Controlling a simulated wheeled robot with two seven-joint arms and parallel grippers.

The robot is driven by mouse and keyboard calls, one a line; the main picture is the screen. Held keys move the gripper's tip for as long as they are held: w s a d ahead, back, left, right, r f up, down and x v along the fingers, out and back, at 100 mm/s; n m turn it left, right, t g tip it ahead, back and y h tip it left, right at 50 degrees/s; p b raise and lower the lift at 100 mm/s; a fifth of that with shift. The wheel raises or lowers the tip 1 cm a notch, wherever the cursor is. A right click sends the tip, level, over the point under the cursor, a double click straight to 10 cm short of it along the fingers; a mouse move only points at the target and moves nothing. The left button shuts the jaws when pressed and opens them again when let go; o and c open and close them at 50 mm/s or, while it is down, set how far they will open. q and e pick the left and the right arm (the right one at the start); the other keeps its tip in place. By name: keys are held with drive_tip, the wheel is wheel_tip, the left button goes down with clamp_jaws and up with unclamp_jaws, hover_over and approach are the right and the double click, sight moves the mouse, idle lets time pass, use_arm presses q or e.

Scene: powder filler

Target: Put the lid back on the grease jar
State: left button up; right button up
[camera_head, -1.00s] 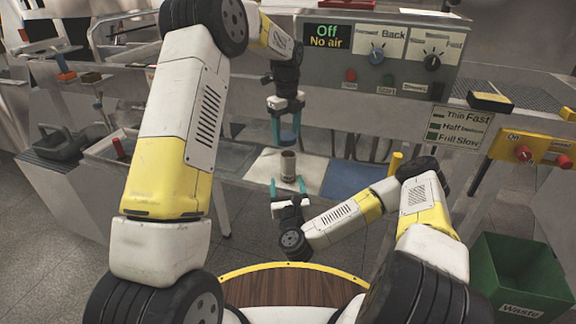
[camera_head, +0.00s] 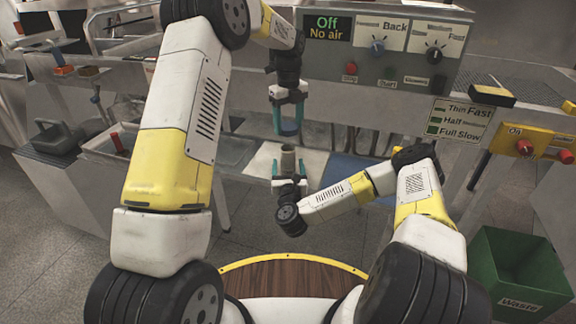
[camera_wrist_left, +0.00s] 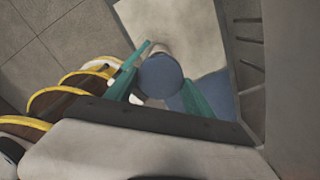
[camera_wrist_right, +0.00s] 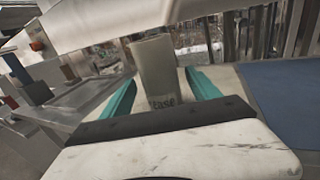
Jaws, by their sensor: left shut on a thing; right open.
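The grease jar (camera_head: 288,158), a grey-brown cylinder, stands upright on a white mat (camera_head: 262,160). In the right wrist view the jar (camera_wrist_right: 155,68) shows part of a label. My left gripper (camera_head: 288,126) points down above the jar, shut on the blue lid (camera_wrist_left: 160,76). The lid is held flat and apart from the jar, whose side (camera_wrist_left: 157,48) shows past the lid's edge. My right gripper (camera_head: 288,169) is open, low at the jar's near side, with one teal finger on each side of it. Whether the fingers touch the jar cannot be told.
A blue mat (camera_head: 346,167) lies right of the white one. A control panel (camera_head: 385,50) reading "Off, No air" stands behind. A shallow tray (camera_head: 105,148) is at left. A green waste bin (camera_head: 515,275) stands on the floor at right.

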drive_tip(key=shift+w+a, duration=0.1)
drive_tip(key=shift+w, duration=2.45)
clamp_jaws()
